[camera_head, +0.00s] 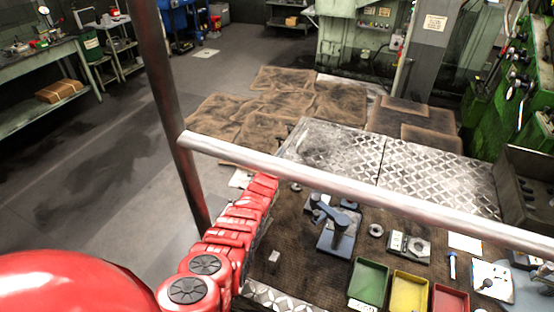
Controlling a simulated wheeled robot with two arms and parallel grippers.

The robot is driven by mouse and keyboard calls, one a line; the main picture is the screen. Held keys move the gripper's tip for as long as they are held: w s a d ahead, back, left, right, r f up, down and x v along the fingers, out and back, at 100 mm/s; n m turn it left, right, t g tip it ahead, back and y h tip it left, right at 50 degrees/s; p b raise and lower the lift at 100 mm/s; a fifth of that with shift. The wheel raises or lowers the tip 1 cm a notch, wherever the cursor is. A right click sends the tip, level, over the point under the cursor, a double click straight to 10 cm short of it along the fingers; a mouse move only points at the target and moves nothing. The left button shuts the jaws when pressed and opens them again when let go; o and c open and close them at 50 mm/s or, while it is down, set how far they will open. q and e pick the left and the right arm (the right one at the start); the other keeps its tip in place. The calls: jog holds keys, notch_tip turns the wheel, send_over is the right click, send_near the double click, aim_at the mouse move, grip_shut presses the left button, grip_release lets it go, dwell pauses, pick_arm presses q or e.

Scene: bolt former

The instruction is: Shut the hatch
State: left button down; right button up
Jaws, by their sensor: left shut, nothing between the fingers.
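No part is clearly recognisable as the hatch. Two diamond-tread metal panels (437,178) lie flat side by side beyond the rail, with a dark seam between them. I cannot tell whether either is the hatch. My red left arm reaches up from the lower left, and its far end, where my left gripper (264,184) is, lies just below the rail near the mat's left edge. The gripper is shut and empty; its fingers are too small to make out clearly. It appears apart from the panels. My right gripper is out of view.
A metal rail (350,187) crosses in front, joined to a dark post (178,120). A blue-grey tool (335,225) stands on the brown mat. Green (368,282), yellow (409,290) and red bins stand at the front. Green machinery (490,90) is at right; the left floor is open.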

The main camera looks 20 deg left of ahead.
pick_arm(q)
jog(key=p+v, duration=0.7)
jog(key=p, duration=0.1)
jog(key=shift+s+r, duration=0.25)
jog(key=shift+r, duration=0.1)
jog(key=s, duration=0.3)
jog(key=shift+d+f+p, duration=0.15)
jog(key=shift+d+p, duration=0.15)
jog(key=shift+s+r, duration=0.25)
jog(key=shift+s, duration=0.25)
jog(key=shift+d, duration=0.1)
